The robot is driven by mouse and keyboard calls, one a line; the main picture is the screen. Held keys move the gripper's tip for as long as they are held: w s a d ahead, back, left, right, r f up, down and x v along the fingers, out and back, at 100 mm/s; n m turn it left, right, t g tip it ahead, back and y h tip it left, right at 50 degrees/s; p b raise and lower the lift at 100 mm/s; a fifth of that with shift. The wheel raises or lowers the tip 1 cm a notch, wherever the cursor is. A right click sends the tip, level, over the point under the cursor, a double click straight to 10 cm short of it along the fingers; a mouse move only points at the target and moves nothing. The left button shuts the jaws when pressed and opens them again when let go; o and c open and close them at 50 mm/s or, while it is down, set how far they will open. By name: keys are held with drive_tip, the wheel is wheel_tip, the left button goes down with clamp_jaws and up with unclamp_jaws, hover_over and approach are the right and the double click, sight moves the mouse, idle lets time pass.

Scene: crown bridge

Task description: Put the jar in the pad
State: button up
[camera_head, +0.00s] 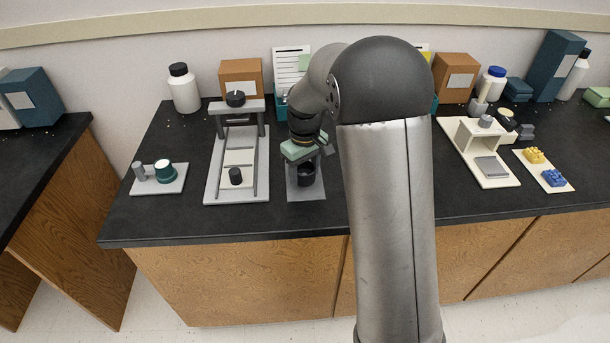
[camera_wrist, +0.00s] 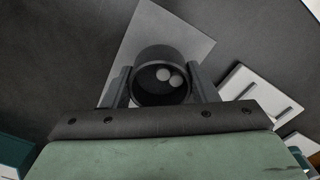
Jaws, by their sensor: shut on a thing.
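The jar (camera_wrist: 160,58) is a dark, open-topped round cup with two pale balls inside. In the head view it shows as a dark cylinder (camera_head: 306,173) below my wrist. My gripper (camera_wrist: 162,88) is shut on it, one finger on each side. The pad is a flat grey plate (camera_head: 305,193) on the black counter, and it also shows in the wrist view (camera_wrist: 185,38). The jar is over the pad and looks upright. I cannot tell whether its base touches the pad. My arm hides part of the counter to the right.
Left of the pad stands a grey bridge-like frame (camera_head: 262,165) with a black knob (camera_head: 236,176). Farther left is a small tray (camera_head: 150,187) with a teal pot (camera_head: 165,172). A white stand (camera_head: 490,178) is at right. Bottles and boxes line the back.

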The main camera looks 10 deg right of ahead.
drive_tip(key=shift+f, duration=0.9)
drive_tip(key=o, duration=1.2)
drive_tip(key=shift+f, duration=0.15)
wheel_tip(320, 180, up, 11)
drive_tip(key=s+f+m, duration=0.3)
drive_tip(key=s+m, duration=0.2)
drive_tip(key=s, duration=2.4)
drive_tip(key=shift+s+f, duration=0.15)
